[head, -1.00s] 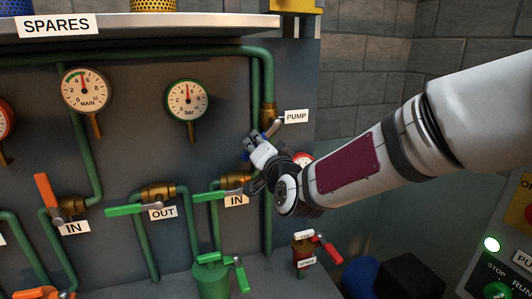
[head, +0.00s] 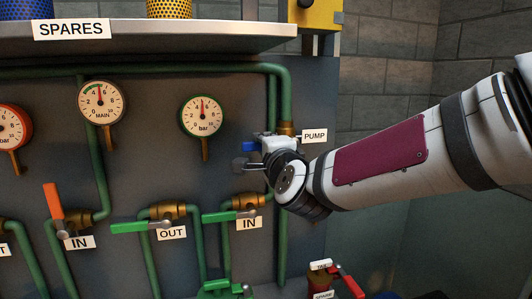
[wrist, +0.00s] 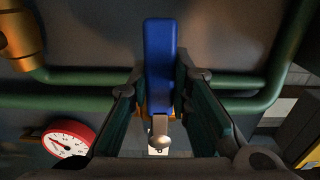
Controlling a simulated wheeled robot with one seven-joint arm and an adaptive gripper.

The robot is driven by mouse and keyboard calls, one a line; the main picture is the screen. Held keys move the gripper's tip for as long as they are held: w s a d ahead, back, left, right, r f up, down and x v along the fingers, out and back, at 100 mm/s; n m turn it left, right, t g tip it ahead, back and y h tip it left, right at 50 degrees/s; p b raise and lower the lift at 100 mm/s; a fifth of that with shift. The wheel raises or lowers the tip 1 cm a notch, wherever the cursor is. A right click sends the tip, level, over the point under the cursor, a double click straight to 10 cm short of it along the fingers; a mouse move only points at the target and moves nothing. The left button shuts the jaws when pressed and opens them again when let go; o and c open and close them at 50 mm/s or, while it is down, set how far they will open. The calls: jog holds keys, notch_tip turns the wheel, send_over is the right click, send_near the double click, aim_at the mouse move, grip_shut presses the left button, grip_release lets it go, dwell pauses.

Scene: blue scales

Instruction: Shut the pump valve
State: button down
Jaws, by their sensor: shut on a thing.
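In the head view my gripper hides most of the valve, and only part of the handle is visible. My gripper (head: 256,154) is shut on the blue handle. In the wrist view the handle (wrist: 160,60) stands between the two fingers (wrist: 158,95), its far end reaching past them. It lies across the line of the green pipe there. A rounded metal knob (wrist: 159,131) shows at its near end.
The OUT valve's green handle (head: 142,227) and the IN valve's green handle (head: 222,216) sit lower left. An orange handle (head: 53,200) stands upright farther left. A red-rimmed gauge (wrist: 68,140) is close by in the wrist view. The SPARES shelf (head: 180,38) juts out above.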

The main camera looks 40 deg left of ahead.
jog(key=shift+w+r+m, duration=0.1)
jog(key=shift+r+m, duration=0.05)
jog(key=shift+m, duration=0.15)
jog(key=c, duration=1.4)
grip_release()
jog(key=shift+c, duration=0.2)
jog(key=v, duration=1.2)
